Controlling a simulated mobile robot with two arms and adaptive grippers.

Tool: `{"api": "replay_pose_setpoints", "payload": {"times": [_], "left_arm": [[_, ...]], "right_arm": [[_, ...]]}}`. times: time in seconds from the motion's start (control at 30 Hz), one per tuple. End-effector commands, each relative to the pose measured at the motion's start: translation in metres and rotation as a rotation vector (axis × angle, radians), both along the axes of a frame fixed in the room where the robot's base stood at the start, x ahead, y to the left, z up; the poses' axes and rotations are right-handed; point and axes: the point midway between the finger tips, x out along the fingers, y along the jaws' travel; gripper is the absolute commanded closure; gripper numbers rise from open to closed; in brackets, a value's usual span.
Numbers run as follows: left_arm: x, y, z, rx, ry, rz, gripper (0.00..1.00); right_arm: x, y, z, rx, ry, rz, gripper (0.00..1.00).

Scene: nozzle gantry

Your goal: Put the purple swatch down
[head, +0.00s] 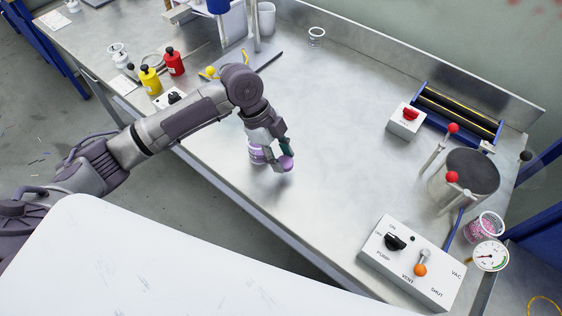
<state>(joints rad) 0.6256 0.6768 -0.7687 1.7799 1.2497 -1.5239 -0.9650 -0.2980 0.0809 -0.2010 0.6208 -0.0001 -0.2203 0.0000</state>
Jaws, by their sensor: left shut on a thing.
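The purple swatch (287,164) is a small round purple piece at the tips of my left gripper (280,158). My left gripper is shut on it and points down over the middle of the metal bench (330,145). Whether the swatch touches the bench is hard to tell. A small clear cup with purple in it (256,153) stands just left of the gripper, partly hidden behind its fingers. My right gripper is not in view.
At right are a control box (412,264) with knobs, a dark-topped cylinder (470,172) with red-knobbed levers, a gauge (491,256), a pink-filled cup (485,226) and a roller unit (458,112). Bottles (174,62) stand at left. The bench right of the gripper is clear.

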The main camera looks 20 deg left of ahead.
Motion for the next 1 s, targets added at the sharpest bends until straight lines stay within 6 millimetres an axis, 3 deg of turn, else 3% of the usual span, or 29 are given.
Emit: {"api": "replay_pose_setpoints", "payload": {"times": [0.07, 0.23, 0.53, 0.57, 0.7, 1.0], "left_arm": [[-0.001, 0.0, -0.01, 0.001, 0.007, 0.0, 0.83], [-0.001, 0.0, -0.033, 0.002, 0.004, 0.002, 0.83], [-0.001, 0.0, -0.037, 0.002, 0.001, 0.001, 0.83], [-0.001, 0.0, -0.037, 0.002, 0.001, 0.001, 0.54], [-0.001, 0.0, -0.037, 0.002, 0.001, 0.001, 0.34], [0.0, 0.0, -0.035, 0.002, 0.001, 0.001, 0.34]], "right_arm": [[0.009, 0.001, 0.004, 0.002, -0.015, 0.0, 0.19], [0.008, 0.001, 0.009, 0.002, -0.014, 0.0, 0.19], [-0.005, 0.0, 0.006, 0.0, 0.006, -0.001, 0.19], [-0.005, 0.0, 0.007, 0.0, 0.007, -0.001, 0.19], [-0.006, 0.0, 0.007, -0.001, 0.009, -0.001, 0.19], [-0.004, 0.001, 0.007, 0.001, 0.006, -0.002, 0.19]]}}
